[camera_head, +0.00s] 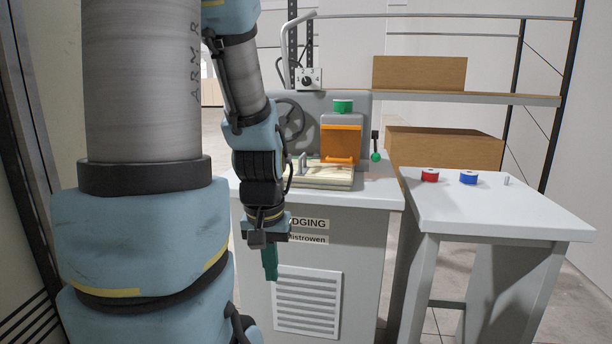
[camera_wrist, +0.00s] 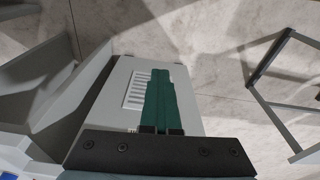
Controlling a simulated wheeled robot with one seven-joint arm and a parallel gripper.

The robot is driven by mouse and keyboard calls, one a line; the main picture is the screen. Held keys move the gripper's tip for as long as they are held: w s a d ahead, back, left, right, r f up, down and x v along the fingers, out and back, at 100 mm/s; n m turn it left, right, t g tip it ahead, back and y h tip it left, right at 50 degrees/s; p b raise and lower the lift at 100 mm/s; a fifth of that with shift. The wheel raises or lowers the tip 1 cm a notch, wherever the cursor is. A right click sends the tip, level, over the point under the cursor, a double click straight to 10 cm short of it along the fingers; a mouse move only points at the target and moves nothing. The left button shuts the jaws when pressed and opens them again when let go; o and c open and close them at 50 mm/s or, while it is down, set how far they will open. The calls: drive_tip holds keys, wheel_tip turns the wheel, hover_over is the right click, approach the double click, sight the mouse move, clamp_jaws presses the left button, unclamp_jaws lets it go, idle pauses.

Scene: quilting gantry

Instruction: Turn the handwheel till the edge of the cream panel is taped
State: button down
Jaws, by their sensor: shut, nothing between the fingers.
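The dark handwheel (camera_head: 291,118) is on the left side of the grey edging machine, partly hidden behind my arm. The cream panel (camera_head: 330,178) lies flat on the machine top, below and in front of an orange block (camera_head: 340,145). A green roll (camera_head: 343,106) sits on top of the machine head. The taping state of the panel's edge cannot be made out. My gripper (camera_head: 271,274) hangs pointing down in front of the machine cabinet, below the panel and apart from the wheel. Its green fingers are together and empty, as the wrist view (camera_wrist: 160,80) also shows.
A switch box (camera_head: 308,78) is above the machine. The side table (camera_head: 500,215) on the right bears a red roll (camera_head: 429,175), a blue roll (camera_head: 468,177) and a small peg (camera_head: 506,181).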

drive_tip(key=shift+a+f, duration=0.25)
drive_tip(key=shift+f, duration=0.3)
drive_tip(key=shift+b, duration=0.3)
drive_tip(key=shift+w+a+f+b, duration=0.15)
drive_tip(key=shift+a+f+b, duration=0.4)
drive_tip(key=shift+f, duration=0.2)
drive_tip(key=shift+a+f, duration=0.1)
drive_tip(key=shift+w+a+f+b, duration=0.1)
drive_tip(key=shift+a+f+b, duration=0.35)
drive_tip(key=shift+a, duration=0.15)
